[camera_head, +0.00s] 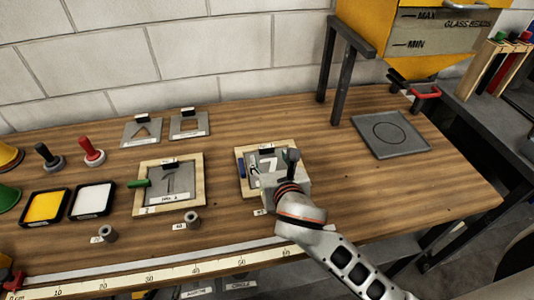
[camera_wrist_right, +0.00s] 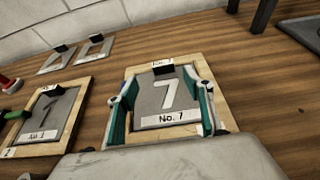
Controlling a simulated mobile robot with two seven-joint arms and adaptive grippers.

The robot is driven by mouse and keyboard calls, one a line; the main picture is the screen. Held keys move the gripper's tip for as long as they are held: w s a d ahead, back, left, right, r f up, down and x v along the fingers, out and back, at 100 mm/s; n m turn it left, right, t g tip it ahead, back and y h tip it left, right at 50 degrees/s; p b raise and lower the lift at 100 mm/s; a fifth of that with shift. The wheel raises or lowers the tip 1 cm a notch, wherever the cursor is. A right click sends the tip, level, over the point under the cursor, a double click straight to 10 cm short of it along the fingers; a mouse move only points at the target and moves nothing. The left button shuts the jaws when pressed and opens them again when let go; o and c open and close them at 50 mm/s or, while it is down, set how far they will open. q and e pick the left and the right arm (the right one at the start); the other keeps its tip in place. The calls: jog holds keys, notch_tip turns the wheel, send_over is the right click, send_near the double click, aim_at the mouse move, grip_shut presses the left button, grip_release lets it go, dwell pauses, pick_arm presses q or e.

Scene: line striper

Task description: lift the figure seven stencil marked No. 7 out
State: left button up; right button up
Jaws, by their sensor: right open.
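The figure seven stencil (camera_wrist_right: 179,100) is a grey plate with a cut-out 7, a "No. 7" label and a black grip block (camera_wrist_right: 163,67) at its far edge. It lies in a wooden frame (camera_wrist_right: 223,107) on the bench, and also shows in the head view (camera_head: 265,162), partly hidden by my right gripper. My right gripper (camera_wrist_right: 160,96) is open, its two green-padded fingers to either side of the stencil in the wrist view. From this view I cannot tell whether they touch it. My left gripper is not in view.
Another framed stencil (camera_head: 169,186), marked No. 1, lies to the left with a green handle beside it. Two loose stencils (camera_head: 142,131) lie behind. Yellow and white trays (camera_head: 92,200) stand at left. A grey plate (camera_head: 391,135) lies right, near the hopper's legs.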

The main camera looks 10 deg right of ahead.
aim_at(267, 149)
jog(key=shift+d+x, duration=0.2)
jog(key=shift+x, duration=1.5)
jog(key=shift+d+x, duration=0.15)
jog(key=shift+x, duration=1.55)
jog(key=c, duration=1.2)
